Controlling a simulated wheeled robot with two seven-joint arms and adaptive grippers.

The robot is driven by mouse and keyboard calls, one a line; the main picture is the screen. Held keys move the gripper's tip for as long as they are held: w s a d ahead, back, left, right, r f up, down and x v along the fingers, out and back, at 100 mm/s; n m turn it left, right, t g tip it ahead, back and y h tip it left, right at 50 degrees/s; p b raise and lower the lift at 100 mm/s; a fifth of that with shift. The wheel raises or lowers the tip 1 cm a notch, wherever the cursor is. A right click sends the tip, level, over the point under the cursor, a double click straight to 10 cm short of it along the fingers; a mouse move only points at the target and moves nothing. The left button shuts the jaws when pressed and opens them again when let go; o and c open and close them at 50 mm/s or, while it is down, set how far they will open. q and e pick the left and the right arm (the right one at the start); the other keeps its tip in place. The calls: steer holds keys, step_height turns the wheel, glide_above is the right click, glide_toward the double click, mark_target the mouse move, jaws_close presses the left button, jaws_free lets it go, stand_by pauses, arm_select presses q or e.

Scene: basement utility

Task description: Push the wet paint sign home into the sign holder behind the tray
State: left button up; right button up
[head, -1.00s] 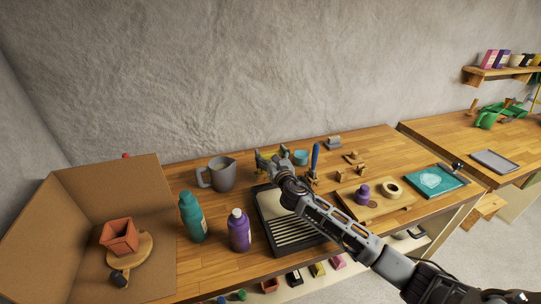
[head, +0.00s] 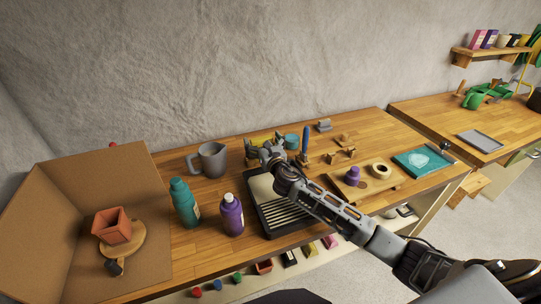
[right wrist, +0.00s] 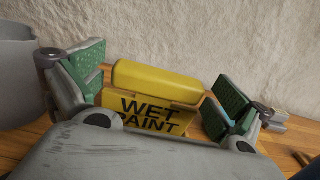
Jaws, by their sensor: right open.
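The yellow wet paint sign (right wrist: 145,115) stands behind the tray; in the right wrist view its black lettering and thick rounded yellow top bar (right wrist: 155,80) show. In the head view only a little yellow of the sign (head: 262,138) shows past my gripper. My right gripper (head: 265,150) is open behind the tray, its green-padded fingers (right wrist: 160,92) on either side of the sign with gaps. The sign's lower part is hidden by my gripper body. I cannot make out the sign holder or how deep the sign sits. The black paint tray (head: 262,220) lies under my right arm.
A grey jug (head: 212,160) stands close left of the gripper. A teal bottle (head: 184,203) and purple bottle (head: 231,215) stand left of the tray. A blue-handled tool (head: 305,140) stands upright to the right, near a teal round container (head: 291,141).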

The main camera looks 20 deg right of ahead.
steer(key=s, duration=1.1)
steer(key=shift+d, duration=0.2)
steer(key=shift+r, duration=0.1)
stand_by(1.0)
step_height(320, 180, up, 9)
steer(key=p, duration=0.9)
steer(key=shift+r+p, duration=0.45)
steer(key=shift+p, duration=0.1)
